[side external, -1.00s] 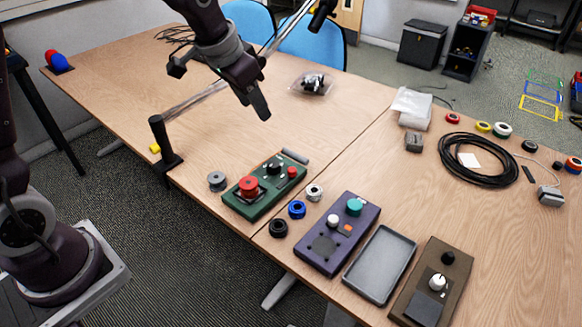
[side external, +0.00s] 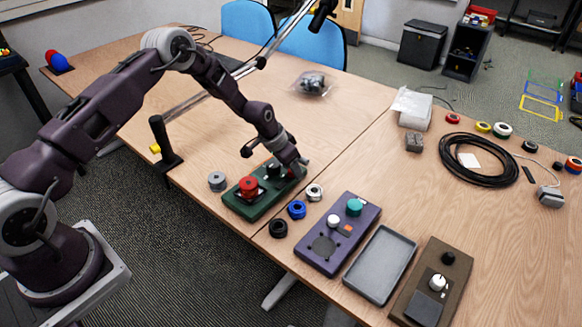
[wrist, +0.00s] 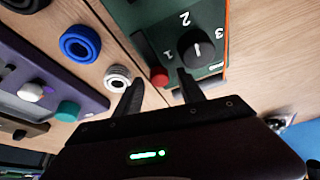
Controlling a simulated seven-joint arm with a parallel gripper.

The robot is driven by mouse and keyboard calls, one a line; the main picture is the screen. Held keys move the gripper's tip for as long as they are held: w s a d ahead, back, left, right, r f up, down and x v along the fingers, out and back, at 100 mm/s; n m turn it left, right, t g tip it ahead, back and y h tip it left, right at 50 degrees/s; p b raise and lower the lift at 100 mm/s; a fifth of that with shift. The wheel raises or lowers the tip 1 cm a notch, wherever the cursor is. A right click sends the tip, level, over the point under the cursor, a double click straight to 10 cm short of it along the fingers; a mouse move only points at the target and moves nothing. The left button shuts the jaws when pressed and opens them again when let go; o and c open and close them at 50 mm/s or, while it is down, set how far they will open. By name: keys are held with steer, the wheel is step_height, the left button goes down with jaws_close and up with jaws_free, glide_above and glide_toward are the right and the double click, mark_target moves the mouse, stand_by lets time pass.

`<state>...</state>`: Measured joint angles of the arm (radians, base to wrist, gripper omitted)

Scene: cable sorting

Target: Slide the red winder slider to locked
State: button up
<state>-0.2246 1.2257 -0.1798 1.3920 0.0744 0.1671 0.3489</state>
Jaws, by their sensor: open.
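The green winder box (side external: 232,199) sits on the table with a large red knob (side external: 249,184) and a black dial (side external: 272,168). In the wrist view the small red slider knob (wrist: 159,76) is at the end of a dark slot in the green panel (wrist: 150,14), beside the black numbered dial (wrist: 197,49). My gripper (wrist: 161,80) is open, its fingers on either side of the red slider knob. I cannot tell whether they touch it. In the side view my gripper (side external: 296,166) is low over the box's right end and hides the slider.
A grey ring (side external: 217,181), blue ring (side external: 297,209), white ring (side external: 314,192) and black ring (side external: 278,228) lie around the box. A purple box (side external: 310,256), grey tray (side external: 372,290) and brown box (side external: 408,311) stand to the right. The table behind is mostly clear.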

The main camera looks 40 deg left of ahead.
jaws_close()
stand_by(1.4)
